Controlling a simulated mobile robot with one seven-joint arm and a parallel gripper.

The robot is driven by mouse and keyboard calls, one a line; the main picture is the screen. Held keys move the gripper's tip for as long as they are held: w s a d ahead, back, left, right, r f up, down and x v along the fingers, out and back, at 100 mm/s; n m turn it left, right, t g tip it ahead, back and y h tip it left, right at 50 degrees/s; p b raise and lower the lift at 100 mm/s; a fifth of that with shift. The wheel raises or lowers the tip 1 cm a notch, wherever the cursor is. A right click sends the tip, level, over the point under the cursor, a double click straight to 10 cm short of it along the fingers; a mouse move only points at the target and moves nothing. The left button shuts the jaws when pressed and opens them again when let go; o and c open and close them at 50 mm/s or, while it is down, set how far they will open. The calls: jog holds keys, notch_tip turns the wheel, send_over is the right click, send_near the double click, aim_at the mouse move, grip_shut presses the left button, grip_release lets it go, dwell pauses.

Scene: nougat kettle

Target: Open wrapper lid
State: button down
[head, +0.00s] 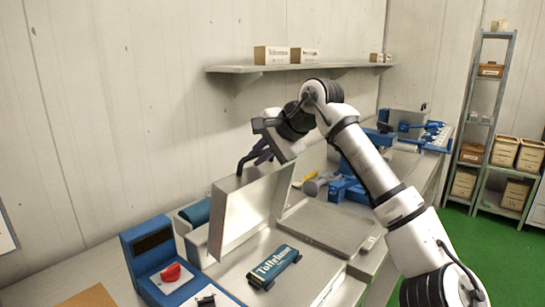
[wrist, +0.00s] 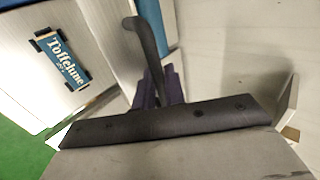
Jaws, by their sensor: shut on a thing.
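The wrapper lid (head: 248,208) is a pale metal panel standing steeply raised at the back of the wrapper. A dark curved handle (wrist: 148,45) rises there. My gripper (head: 260,153) is at the lid's top edge. In the wrist view its purple fingers (wrist: 160,88) are shut on the handle. The exact contact is partly hidden by the dark bar. A blue-green bar labelled like "Toffelune" (head: 274,267) lies on the open metal surface in front of the lid.
A blue control box (head: 150,250) with a red knob stands at the left. A flat metal plate (head: 325,228) lies to the right of the lid. A wall shelf (head: 300,68) with boxes is behind my arm. Blue equipment (head: 350,185) stands farther right along the bench.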

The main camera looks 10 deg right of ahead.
jog(key=shift+w+a+r, duration=0.15)
jog(key=shift+w+a, duration=0.25)
jog(key=shift+w, duration=0.1)
jog(key=c, duration=1.6)
grip_release()
jog(key=shift+s+d+r, duration=0.25)
jog(key=shift+s+d, duration=0.05)
jog(key=b+v, duration=0.2)
jog(key=v, duration=1.1)
